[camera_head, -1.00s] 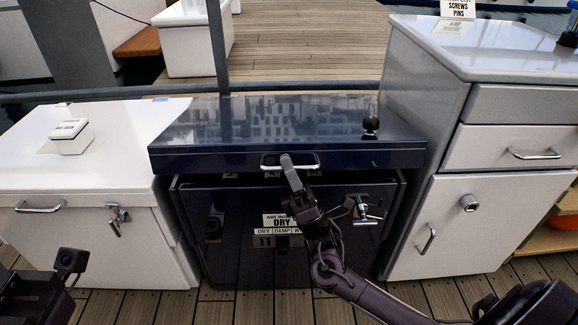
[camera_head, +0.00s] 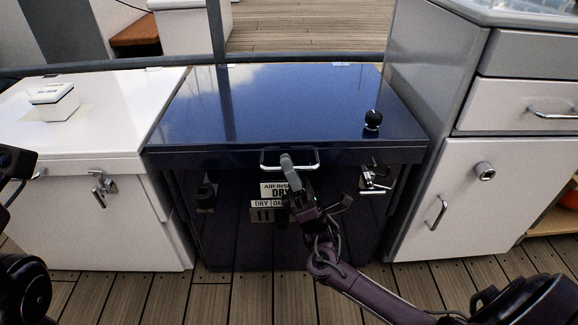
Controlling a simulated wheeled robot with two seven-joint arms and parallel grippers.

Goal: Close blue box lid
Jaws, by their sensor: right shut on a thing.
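The dark blue box (camera_head: 235,225) stands between the white cabinets, and its glossy blue lid (camera_head: 270,105) lies over its top, nearly level. The lid's front edge is close above the box front; I cannot tell if it fully touches. A silver handle (camera_head: 270,165) is on the lid's front edge. My right gripper (camera_head: 287,163) is shut on this handle, its arm reaching up from the lower right. Dark parts of my left arm show at the left edge, but its fingers are not in view.
A black knob (camera_head: 373,120) stands on the lid's right side. A silver latch (camera_head: 375,179) is on the box front at right. A white cabinet (camera_head: 90,205) stands close on the left and a taller one (camera_head: 440,170) on the right. Wooden deck (camera_head: 420,287) lies in front.

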